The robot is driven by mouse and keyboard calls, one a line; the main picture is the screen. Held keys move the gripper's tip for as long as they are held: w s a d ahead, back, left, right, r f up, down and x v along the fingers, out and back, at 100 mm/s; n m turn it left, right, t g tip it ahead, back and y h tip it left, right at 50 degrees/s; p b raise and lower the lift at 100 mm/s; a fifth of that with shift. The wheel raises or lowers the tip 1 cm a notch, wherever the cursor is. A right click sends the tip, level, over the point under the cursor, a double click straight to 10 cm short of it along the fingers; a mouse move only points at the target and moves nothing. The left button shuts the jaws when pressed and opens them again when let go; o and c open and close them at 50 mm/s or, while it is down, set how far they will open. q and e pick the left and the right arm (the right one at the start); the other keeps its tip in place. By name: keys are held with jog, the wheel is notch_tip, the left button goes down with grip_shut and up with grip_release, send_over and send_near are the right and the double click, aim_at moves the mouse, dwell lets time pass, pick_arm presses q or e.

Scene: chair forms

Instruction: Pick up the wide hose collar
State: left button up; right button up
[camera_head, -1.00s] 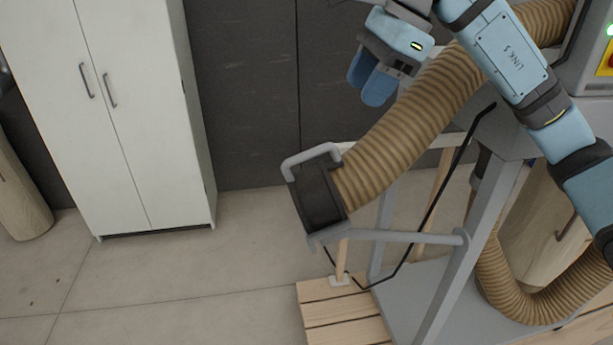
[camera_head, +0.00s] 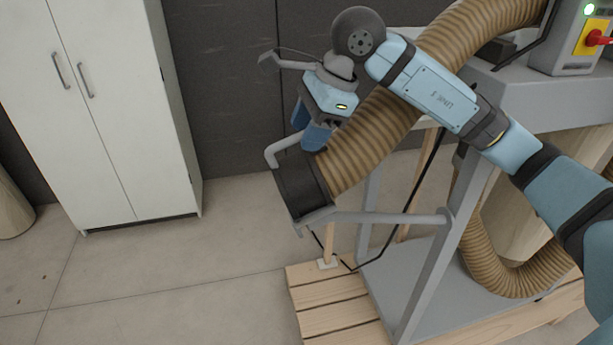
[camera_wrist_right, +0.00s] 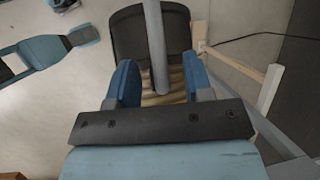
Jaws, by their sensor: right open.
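The wide hose collar (camera_head: 303,186) is a black, box-like end piece on a ribbed tan hose. It has a grey bar handle (camera_head: 287,146) on its upper side. My right gripper (camera_head: 308,127) is open just above the collar, with its blue fingers pointing down toward it. In the right wrist view the grey handle bar (camera_wrist_right: 155,45) runs between the two spread fingers of my right gripper (camera_wrist_right: 161,84), and the black collar (camera_wrist_right: 128,38) lies beyond. I cannot tell whether the fingers touch the bar. My left gripper is not in view in the head view.
The tan hose (camera_head: 375,140) runs up right to a grey machine frame (camera_head: 430,270) on a wooden pallet (camera_head: 335,310). A black cable hangs by the frame. A white cabinet (camera_head: 115,110) stands at left. The floor between cabinet and pallet is clear.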

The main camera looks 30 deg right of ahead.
jog(key=shift+w+a+f, duration=0.2)
jog(key=shift+f, duration=0.45)
grip_shut()
jog(key=shift+r, duration=0.1)
jog(key=shift+r, duration=0.1)
